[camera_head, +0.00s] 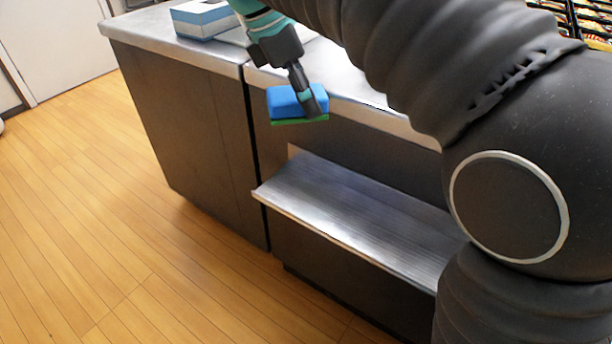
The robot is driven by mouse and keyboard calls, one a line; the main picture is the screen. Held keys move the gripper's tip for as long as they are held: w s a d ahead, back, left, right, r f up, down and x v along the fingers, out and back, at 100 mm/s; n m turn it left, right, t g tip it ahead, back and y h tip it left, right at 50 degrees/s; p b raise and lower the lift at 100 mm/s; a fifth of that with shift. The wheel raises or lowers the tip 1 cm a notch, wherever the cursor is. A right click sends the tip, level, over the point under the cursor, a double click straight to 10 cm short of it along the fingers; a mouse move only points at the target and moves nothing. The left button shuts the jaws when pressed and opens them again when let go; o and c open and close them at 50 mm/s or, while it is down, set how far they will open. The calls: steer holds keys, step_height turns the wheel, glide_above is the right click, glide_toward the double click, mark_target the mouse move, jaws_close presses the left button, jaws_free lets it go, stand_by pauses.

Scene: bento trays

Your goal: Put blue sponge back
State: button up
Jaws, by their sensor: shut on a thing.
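The blue sponge (284,101) has a blue body and a thin green layer on its underside. My gripper (311,103) is shut on the sponge, with a dark finger across its right end. The sponge is held roughly level in the air. In the picture it appears in front of the metal counter's front edge and above the lower metal shelf. The far finger is hidden behind the sponge.
A metal counter (150,27) with dark cabinet fronts runs across the back. A blue and white box (203,18) stands on it. A lower metal shelf (345,205) juts out, bare. Packed trays (590,22) show at top right. The wooden floor at left is clear.

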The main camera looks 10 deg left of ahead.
mark_target(313, 189)
step_height(313, 189, down, 19)
steer(key=shift+r+b, duration=0.15)
steer(key=shift+b, duration=1.1)
steer(key=o, duration=1.1)
steer(key=p+v, duration=0.1)
steer(key=v, duration=1.1)
steer(key=shift+p, duration=0.35)
